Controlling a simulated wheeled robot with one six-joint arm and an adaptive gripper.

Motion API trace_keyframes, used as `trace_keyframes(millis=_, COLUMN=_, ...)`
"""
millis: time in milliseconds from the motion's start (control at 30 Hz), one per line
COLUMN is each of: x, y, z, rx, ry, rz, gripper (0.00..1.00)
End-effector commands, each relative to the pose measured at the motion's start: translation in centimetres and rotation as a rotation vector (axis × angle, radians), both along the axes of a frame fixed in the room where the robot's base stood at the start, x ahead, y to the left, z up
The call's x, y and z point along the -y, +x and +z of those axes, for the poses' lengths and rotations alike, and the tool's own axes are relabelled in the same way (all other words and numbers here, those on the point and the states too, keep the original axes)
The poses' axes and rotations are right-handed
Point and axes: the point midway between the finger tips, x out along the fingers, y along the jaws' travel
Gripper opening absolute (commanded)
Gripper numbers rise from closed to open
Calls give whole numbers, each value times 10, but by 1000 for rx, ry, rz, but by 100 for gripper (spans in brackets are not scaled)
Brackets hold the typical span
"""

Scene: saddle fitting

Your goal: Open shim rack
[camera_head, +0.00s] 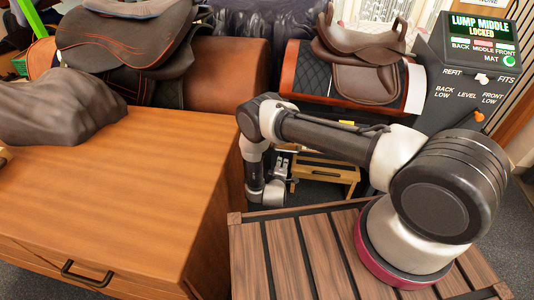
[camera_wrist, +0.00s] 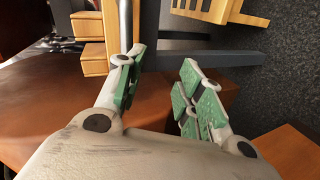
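No label marks the shim rack. A small light-wood unit with a drawer-like front (camera_head: 326,174) stands low behind my arm in the head view, and I cannot tell for certain that it is the rack. My gripper has green-padded fingers (camera_wrist: 162,88), spread apart with nothing between them in the wrist view. Light-wood blocks (camera_wrist: 88,27) lie beyond the left finger, and a slatted light-wood piece (camera_wrist: 222,10) lies beyond the right one. A dark grey bar runs behind the fingers.
A large wooden cabinet (camera_head: 120,190) with a dark-handled drawer fills the left. Saddles rest on brown stands (camera_head: 228,75) behind it. A panel (camera_head: 478,70) at right reads "LUMP MIDDLE LOCKED", with a green MAT light and lever controls. A brown surface (camera_wrist: 40,110) lies below the left finger.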

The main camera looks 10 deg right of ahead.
Motion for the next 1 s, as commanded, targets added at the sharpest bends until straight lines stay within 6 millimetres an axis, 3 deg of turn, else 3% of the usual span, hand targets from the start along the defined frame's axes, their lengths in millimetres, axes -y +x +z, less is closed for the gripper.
trace_keyframes(millis=100, x=7, y=5, z=27, rx=81, ry=-142, rz=12, gripper=37)
trace_keyframes(millis=200, x=8, y=9, z=36, rx=97, ry=-216, rz=30, gripper=37)
trace_keyframes(millis=700, x=29, y=72, z=20, rx=87, ry=-230, rz=37, gripper=37)
trace_keyframes(millis=1000, x=31, y=80, z=19, rx=86, ry=-229, rz=38, gripper=37)
